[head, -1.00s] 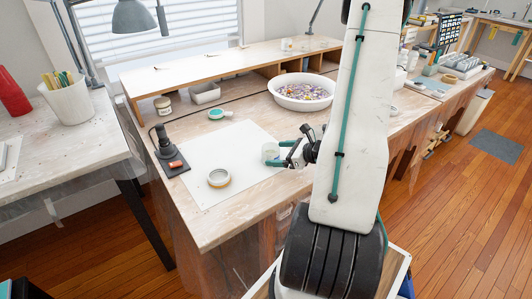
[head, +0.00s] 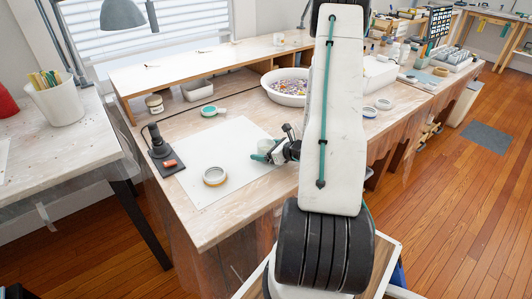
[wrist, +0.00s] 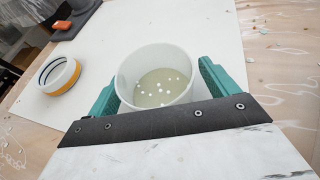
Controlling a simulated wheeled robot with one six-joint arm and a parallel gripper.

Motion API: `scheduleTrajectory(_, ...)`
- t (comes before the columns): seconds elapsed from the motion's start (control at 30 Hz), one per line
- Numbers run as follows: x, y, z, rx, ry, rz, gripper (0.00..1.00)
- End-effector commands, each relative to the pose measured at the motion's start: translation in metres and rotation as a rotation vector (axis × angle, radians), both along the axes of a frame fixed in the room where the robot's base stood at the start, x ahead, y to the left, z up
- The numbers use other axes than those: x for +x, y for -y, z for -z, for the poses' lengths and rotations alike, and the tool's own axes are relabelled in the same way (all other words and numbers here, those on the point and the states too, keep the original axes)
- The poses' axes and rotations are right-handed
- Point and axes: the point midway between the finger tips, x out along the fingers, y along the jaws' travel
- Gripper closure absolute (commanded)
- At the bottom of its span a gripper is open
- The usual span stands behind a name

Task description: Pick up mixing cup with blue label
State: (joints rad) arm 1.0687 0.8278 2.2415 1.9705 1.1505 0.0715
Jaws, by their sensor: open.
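A white, open-topped mixing cup (wrist: 155,78) stands on the white sheet, seen from above in the wrist view. It holds a pale yellowish liquid with white specks. No blue label shows on the side I see. My gripper (wrist: 160,82) is open, with one teal finger on each side of the cup; whether either touches it I cannot tell. In the head view my gripper (head: 264,153) is low over the sheet's right side, and hides most of the cup. A white round container with a yellow-orange band (wrist: 58,76) stands apart to the left.
The white sheet (head: 225,140) is mostly bare. A black stand with a red-orange piece (head: 160,150) is at its left. A teal-rimmed round item (head: 208,110), a small jar (head: 154,103) and a white basin of colourful bits (head: 284,88) are farther back.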

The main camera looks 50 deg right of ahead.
Motion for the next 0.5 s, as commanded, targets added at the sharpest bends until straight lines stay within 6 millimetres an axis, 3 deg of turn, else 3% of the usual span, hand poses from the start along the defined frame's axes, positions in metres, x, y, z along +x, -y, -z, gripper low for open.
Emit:
scheduleTrajectory(0.07, 0.0004, -0.0008, -0.0001, 0.0, 0.0, -0.002, 0.14)
scheduleTrajectory(0.1, 0.0004, -0.0009, -0.0001, 0.0, 0.0, -0.002, 0.2)
scheduleTrajectory(0.27, 0.0003, -0.001, -0.0002, 0.0, 0.0, -0.002, 0.64)
scheduleTrajectory(0.5, 0.0003, -0.0009, -0.0003, 0.0, 0.0, -0.002, 0.64)
